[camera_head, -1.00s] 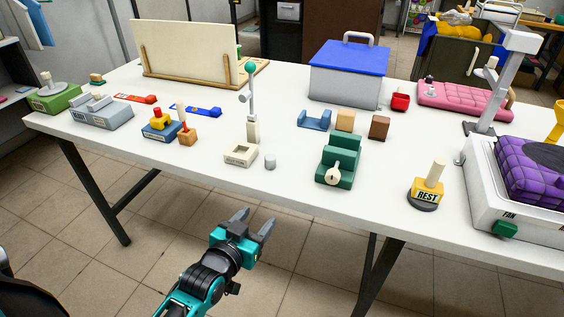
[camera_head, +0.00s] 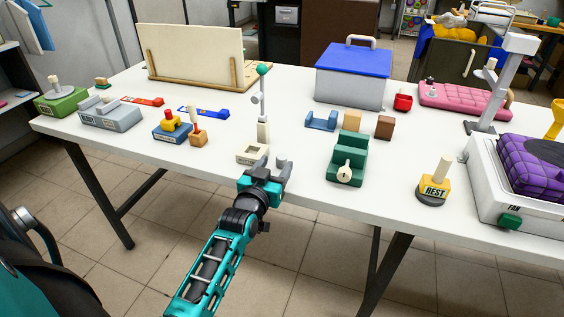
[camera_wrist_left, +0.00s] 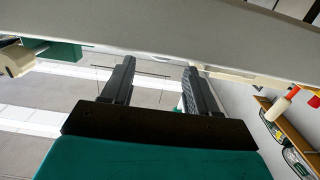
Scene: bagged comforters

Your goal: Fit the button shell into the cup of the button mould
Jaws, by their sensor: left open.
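The button mould (camera_head: 252,153) looks to be the small cream box with a label on its front, near the table's front edge. My right gripper is not in view.
Behind the mould stands a grey post (camera_head: 263,100) with a green ball. A green stepped block (camera_head: 347,160) with a cream knob is to the right. A yellow REST stand (camera_head: 433,187) is further right. Bare table (camera_head: 220,185) lies left of the gripper.

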